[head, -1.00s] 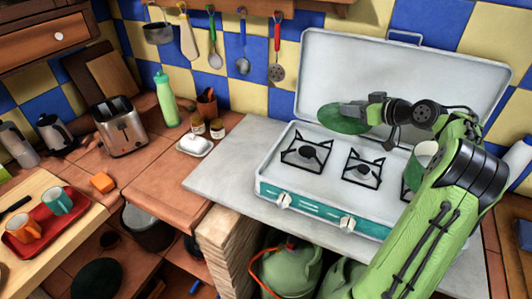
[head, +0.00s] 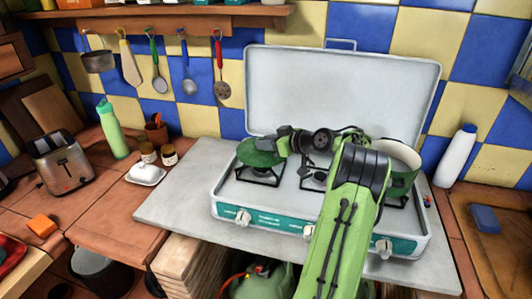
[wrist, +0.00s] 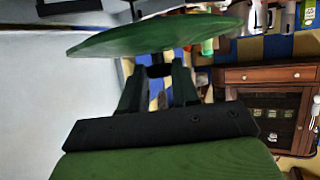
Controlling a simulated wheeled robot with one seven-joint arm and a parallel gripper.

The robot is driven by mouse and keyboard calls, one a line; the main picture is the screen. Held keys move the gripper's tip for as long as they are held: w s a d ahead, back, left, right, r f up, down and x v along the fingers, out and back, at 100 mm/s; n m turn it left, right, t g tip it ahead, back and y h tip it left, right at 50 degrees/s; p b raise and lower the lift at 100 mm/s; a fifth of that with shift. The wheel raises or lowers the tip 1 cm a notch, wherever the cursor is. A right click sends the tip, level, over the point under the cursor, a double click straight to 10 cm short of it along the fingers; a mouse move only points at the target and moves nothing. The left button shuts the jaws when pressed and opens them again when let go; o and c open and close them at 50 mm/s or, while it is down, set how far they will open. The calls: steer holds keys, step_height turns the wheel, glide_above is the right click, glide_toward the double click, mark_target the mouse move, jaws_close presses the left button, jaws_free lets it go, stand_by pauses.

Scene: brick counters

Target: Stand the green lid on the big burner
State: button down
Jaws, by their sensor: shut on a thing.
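The green lid (head: 262,152) is a flat round disc, held up over the left burner (head: 258,176) of the white camping stove (head: 228,197). My gripper (head: 280,146) comes in from the right and is shut on the lid. In the wrist view the lid (wrist: 155,38) shows nearly edge-on beyond my fingers (wrist: 158,85); its grip point is hard to see. The lid hides part of the left burner. The middle burner (head: 312,180) is bare but partly behind my arm. I cannot tell by size which burner is the big one.
A green pot (head: 402,165) stands at the stove's right, partly hidden by my arm. The stove's raised cover (head: 340,95) stands behind. Left of the stove are a butter dish (head: 146,174), jars (head: 168,154) and a green bottle (head: 111,130). A white bottle (head: 455,157) stands at right.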

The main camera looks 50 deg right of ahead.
steer(key=shift+f+b, duration=0.45)
steer(key=shift+f, duration=0.95)
steer(key=c, duration=0.8)
jaws_free()
